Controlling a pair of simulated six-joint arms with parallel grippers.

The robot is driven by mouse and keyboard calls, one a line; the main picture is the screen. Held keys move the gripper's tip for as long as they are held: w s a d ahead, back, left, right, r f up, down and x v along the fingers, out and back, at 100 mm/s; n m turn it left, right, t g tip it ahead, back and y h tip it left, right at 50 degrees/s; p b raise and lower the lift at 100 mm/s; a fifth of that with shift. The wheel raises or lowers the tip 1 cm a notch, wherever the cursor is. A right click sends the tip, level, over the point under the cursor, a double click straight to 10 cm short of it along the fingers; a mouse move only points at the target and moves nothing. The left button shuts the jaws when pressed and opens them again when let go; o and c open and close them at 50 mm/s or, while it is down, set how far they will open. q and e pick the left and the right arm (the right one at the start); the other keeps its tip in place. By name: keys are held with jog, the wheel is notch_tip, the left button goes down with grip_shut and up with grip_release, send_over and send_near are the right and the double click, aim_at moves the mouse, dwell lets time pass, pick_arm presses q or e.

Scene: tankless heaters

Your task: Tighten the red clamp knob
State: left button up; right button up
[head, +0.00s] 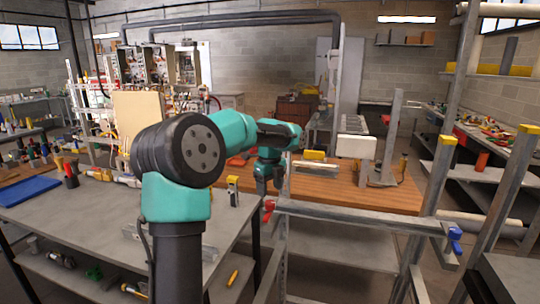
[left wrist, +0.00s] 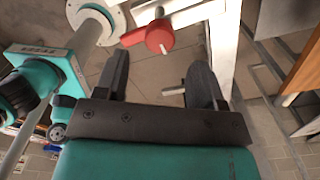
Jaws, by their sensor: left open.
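The red clamp knob (head: 269,206) sits at the left end of a grey metal frame rail (head: 350,212). In the left wrist view the red knob (left wrist: 158,37) shows as a lobed handle beside a pale upright, just beyond the fingertips. My left gripper (head: 268,188) points down close above the knob in the head view. In the left wrist view its two dark fingers (left wrist: 159,62) are apart, with nothing held between them. Whether a finger touches the knob cannot be told. My right gripper is not in view.
A blue knob (head: 455,238) sits at the rail's right end. A grey workbench (head: 100,215) stands at left with a blue tray (head: 28,190) and tools. A wooden bench (head: 350,195) lies behind the rail. Yellow-capped metal posts (head: 437,175) stand at right.

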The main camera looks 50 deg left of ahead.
aim_at(270, 202)
pick_arm(q)
notch_tip(270, 202, up, 12)
jog(key=shift+r, duration=0.2)
dwell(0.5)
